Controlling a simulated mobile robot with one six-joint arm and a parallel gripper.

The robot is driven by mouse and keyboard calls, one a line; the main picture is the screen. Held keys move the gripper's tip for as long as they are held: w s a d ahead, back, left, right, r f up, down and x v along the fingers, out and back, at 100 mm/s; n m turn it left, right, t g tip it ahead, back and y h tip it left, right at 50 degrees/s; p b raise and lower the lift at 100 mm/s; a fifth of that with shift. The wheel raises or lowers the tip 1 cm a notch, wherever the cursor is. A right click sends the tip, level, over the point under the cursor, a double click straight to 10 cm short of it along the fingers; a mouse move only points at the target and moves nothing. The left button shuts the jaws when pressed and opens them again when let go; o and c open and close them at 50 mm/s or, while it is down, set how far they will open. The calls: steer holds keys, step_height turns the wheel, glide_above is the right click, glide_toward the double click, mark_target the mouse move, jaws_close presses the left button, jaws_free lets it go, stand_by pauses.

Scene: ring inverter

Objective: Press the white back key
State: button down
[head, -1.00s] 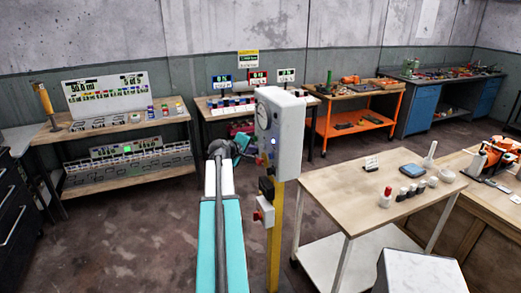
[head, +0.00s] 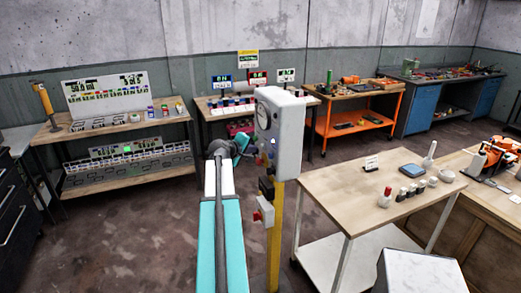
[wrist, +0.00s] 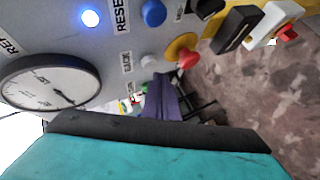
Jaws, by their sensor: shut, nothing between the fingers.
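The control box (head: 281,130) is a grey-white box on a yellow post, just right of my arm in the head view. In the wrist view its panel (wrist: 75,35) shows a white key (wrist: 150,61) beside a label that seems to read BACK. My gripper (wrist: 160,80) is shut and empty, its purple-grey fingers pointing at the panel just below the white key in the picture. Whether the tips touch the panel cannot be told. In the head view the fingers are hidden behind the box.
Near the key are a blue button (wrist: 153,12) labelled RESET, a red button on a yellow ring (wrist: 183,50), a lit blue lamp (wrist: 90,18) and a round gauge (wrist: 50,80). A wooden-topped table (head: 340,200) stands right of the post. Open floor lies at left.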

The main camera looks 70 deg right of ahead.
steer(key=shift+s+d, duration=0.6)
steer(key=shift+s, duration=0.05)
stand_by(2.1)
steer(key=shift+w+a, duration=0.1)
steer(key=shift+w, duration=0.05)
steer(key=shift+w+a+b, duration=0.45)
steer(key=shift+w+a, duration=0.05)
steer(key=shift+w, duration=0.05)
stand_by(0.5)
steer(key=w+a, duration=0.1)
steer(key=w, duration=0.1)
steer(key=w+a+b, duration=0.1)
steer(key=w+a, duration=0.1)
stand_by(0.6)
stand_by(0.4)
